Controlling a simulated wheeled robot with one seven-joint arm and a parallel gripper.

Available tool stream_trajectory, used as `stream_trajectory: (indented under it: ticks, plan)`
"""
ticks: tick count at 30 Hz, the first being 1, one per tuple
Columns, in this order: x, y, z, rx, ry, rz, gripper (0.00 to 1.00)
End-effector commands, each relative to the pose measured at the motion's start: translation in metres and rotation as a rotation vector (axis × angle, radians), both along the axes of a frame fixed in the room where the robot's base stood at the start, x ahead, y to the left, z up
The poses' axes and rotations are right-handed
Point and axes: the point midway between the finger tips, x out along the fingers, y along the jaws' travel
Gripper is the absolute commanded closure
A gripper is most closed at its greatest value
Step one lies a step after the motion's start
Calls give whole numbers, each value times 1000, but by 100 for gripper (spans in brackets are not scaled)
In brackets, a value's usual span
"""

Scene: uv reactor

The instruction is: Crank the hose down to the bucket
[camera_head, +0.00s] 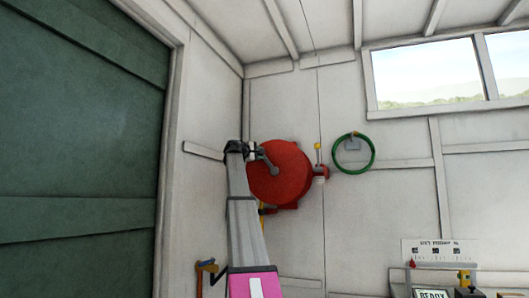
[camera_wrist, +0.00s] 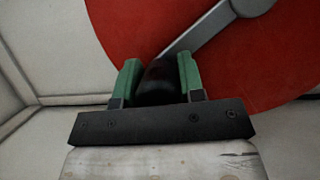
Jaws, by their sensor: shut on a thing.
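A red hose reel (camera_head: 285,178) is mounted on the white wall in the middle of the head view. Its grey crank arm (camera_head: 268,160) runs up and left from the reel's face. In the wrist view the red disc (camera_wrist: 130,30) and the grey crank arm (camera_wrist: 205,30) fill the upper part. My gripper (camera_wrist: 160,82) has its two green fingers closed on the black crank handle (camera_wrist: 158,80), one on each side. In the head view my gripper (camera_head: 250,149) is at the reel's upper left. I see no bucket, and I cannot make out the hose clearly.
A green door (camera_head: 80,130) takes up the left side. A green ring-shaped coil (camera_head: 353,153) hangs on the wall right of the reel. A bench with small devices and a screen (camera_head: 431,293) is at the lower right. A window (camera_head: 430,72) is above.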

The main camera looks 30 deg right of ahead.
Motion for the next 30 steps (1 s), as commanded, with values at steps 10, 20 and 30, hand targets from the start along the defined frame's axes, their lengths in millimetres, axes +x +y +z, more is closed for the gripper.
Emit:
stream_trajectory:
  ticks: [10, 20, 30]
  plan:
    - [19, 18, -30, -213, 252, 3, 100]
    - [29, 27, -61, -412, 486, 3, 100]
    - [33, 30, -87, -570, 669, 3, 100]
